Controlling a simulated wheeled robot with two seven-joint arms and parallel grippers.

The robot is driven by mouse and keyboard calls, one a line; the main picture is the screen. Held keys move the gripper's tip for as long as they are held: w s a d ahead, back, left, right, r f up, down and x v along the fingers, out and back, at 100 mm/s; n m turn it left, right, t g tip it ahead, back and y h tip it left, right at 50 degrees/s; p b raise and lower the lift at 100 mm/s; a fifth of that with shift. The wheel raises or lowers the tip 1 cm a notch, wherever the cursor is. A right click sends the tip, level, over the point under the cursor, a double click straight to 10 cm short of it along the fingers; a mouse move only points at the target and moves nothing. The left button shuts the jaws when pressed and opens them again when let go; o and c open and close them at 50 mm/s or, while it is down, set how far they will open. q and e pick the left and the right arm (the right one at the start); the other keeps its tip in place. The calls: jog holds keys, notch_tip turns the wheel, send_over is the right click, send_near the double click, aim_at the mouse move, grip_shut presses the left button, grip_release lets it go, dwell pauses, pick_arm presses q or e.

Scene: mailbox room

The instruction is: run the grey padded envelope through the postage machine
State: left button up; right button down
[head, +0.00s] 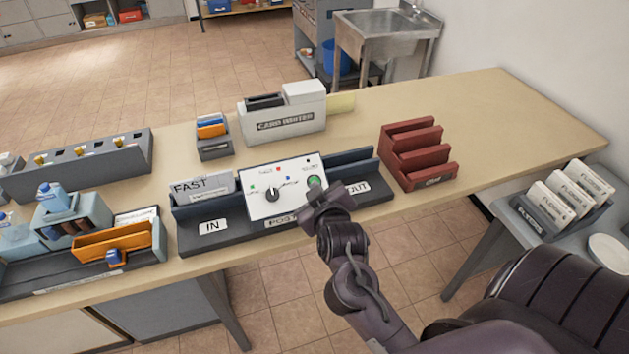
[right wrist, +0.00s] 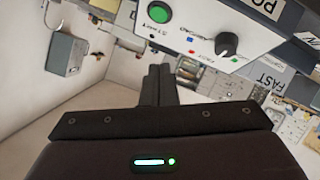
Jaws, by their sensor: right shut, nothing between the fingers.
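The postage machine (head: 258,203) stands on the table with a white sloped panel, a black knob (head: 272,195) and a green button (head: 314,182). A grey flat piece marked FAST (head: 205,188), which looks like the grey padded envelope, stands upright in the IN side. The OUT side (head: 362,165) shows no envelope, though my arm hides part of it. My right gripper (head: 322,196) is shut and empty just in front of the green button. In the right wrist view the button (right wrist: 158,13) lies ahead of the fingertips, with a small gap seen. My left gripper is not in view.
A card printer (head: 285,125) stands behind the machine. A dark red slotted rack (head: 418,158) is to its right, an orange holder (head: 112,240) to its left. A rack of white binders (head: 565,195) is at far right. The table's back right is clear.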

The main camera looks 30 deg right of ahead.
jog(key=d, duration=0.1)
jog(key=d+r+h, duration=0.2)
jog(key=shift+w+r+t, duration=0.25)
jog(key=shift+t, duration=0.15)
jog(key=shift+w+d+f+b, duration=0.15)
jog(key=shift+w+f+b, duration=0.65)
jog(key=shift+f+b, duration=0.45)
jog(key=shift+w+d+f+b, duration=0.2)
jog(key=shift+w+f+b, duration=0.6)
jog(key=shift+f+b, duration=0.4)
jog(key=shift+w+d+f+b, duration=0.15)
jog(key=shift+w+f+b, duration=0.65)
jog(key=shift+f+b, duration=0.45)
jog(key=shift+w+f, duration=0.1)
jog(key=shift+w+f, duration=0.15)
jog(key=shift+f, duration=0.1)
